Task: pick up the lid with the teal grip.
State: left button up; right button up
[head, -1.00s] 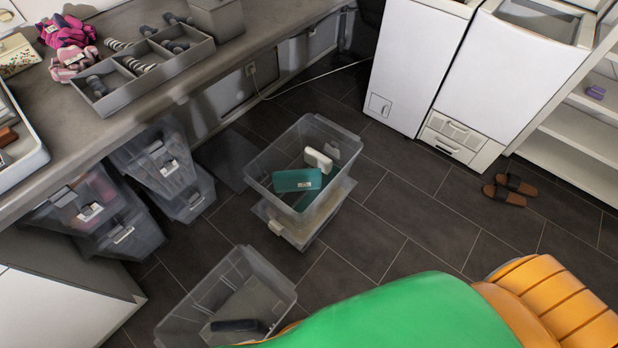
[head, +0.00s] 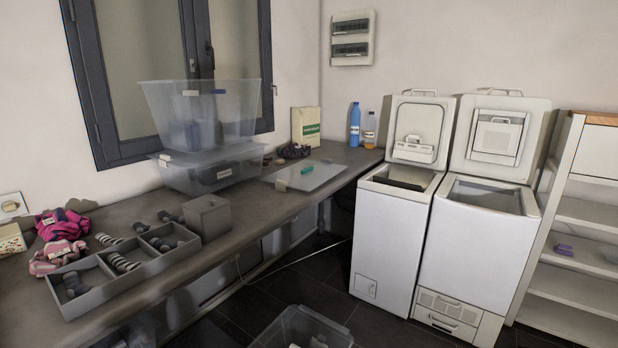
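A flat, see-through grey lid (head: 318,176) lies on the far part of the counter, right of the stacked clear bins. A small teal piece (head: 307,170) shows on its top, and a pale clip (head: 281,186) sits at its near left edge. At this size I cannot tell for sure that the teal piece is the lid's grip. Neither of my grippers shows in the head view.
Two clear bins (head: 200,120) stand stacked on the counter (head: 255,215). A grey divided tray (head: 125,270) and grey box (head: 207,217) stand nearer. Bottles (head: 355,125) stand behind the lid. Two open toploaders (head: 475,260) stand right of the counter. A clear bin (head: 300,328) is on the floor.

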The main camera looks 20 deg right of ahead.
aim_at(306, 175)
jog(key=l+u, duration=0.1)
jog(key=l, duration=0.25)
jog(key=k+l+u, duration=0.1)
jog(key=l, duration=0.25)
jog(key=i+l+u, duration=0.1)
jog(key=l+u, duration=0.15)
jog(key=l, duration=0.7)
jog(key=l+u, duration=0.25)
jog(key=l, duration=0.75)
jog(key=i+l+u, duration=0.15)
jog(key=l, duration=0.3)
jog(key=i+l+u, duration=0.1)
jog(key=l, duration=0.35)
jog(key=i+l+u, duration=0.15)
jog(key=l, duration=0.35)
jog(key=i+l+u, duration=0.15)
jog(key=l, duration=0.35)
jog(key=i+l+u, duration=0.15)
jog(key=l, duration=0.35)
